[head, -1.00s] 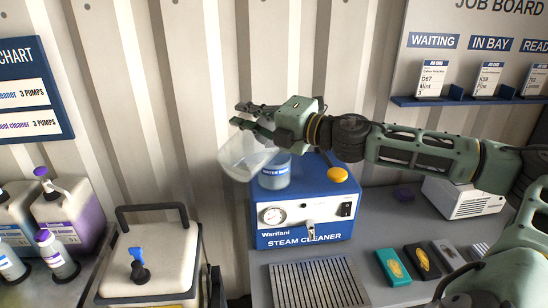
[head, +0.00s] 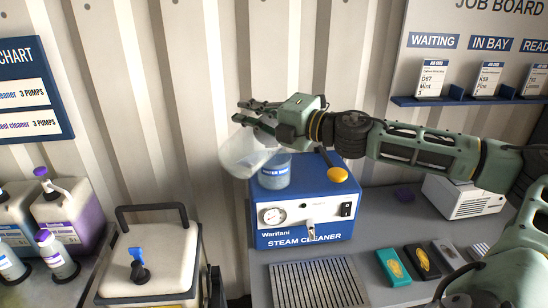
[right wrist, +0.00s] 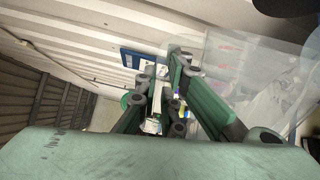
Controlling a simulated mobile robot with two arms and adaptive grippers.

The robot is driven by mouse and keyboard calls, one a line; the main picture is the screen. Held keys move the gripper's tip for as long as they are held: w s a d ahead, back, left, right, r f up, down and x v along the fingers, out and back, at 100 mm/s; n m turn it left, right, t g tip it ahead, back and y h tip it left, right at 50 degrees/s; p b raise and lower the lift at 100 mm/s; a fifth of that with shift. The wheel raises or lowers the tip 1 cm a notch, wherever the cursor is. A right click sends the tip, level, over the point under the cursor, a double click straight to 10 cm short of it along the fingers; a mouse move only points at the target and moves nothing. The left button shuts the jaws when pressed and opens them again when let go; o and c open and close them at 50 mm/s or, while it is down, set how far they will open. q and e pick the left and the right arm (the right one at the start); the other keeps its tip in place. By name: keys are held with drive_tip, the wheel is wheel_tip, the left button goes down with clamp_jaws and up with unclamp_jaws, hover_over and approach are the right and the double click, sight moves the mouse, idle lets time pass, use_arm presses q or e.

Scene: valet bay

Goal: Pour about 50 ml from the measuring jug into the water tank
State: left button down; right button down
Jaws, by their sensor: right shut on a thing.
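The clear measuring jug (head: 240,156) is held tilted at the upper left of the steam cleaner, its lower part beside and partly in front of the water tank. My right gripper (head: 257,114) is shut on the jug from above. In the right wrist view the jug shows as a see-through shape (right wrist: 265,75) beside the fingers (right wrist: 170,95). The water tank (head: 275,175), a bluish clear vessel with a blue label, stands on the blue steam cleaner (head: 300,203). I cannot tell the liquid level in the jug. My left gripper is not in view.
A yellow cap (head: 337,174) sits at the right of the cleaner's top. A slatted grille (head: 314,285) and several small packs, one teal (head: 393,266), lie on the grey bench. A lidded canister (head: 150,262) stands at the left. The corrugated wall is close behind.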

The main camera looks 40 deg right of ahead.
sight(238, 118)
drive_tip(key=shift+r, duration=0.1)
drive_tip(key=shift+s+a, duration=0.15)
drive_tip(key=shift+a, duration=0.2)
drive_tip(key=a+n, duration=0.1)
drive_tip(key=s+a+f+p, duration=0.1)
drive_tip(key=a, duration=0.1)
drive_tip(key=shift+s+a+f+n, duration=0.1)
drive_tip(key=shift+a+f+n, duration=0.1)
drive_tip(key=shift+n, duration=0.2)
drive_tip(key=shift+s+a+f+n, duration=0.2)
drive_tip(key=shift+a+f+n, duration=0.5)
drive_tip(key=shift+f, duration=0.2)
drive_tip(key=shift+a, duration=0.15)
drive_tip(key=shift+s+a+f+n+p, duration=0.1)
drive_tip(key=shift+s+a+n+p, duration=0.1)
drive_tip(key=shift+a+n+p, duration=0.35)
drive_tip(key=shift+s+f+n, duration=0.1)
drive_tip(key=shift+f+n, duration=0.05)
drive_tip(key=shift+n, duration=0.3)
drive_tip(key=shift+a+f, duration=0.1)
drive_tip(key=shift+f, duration=0.05)
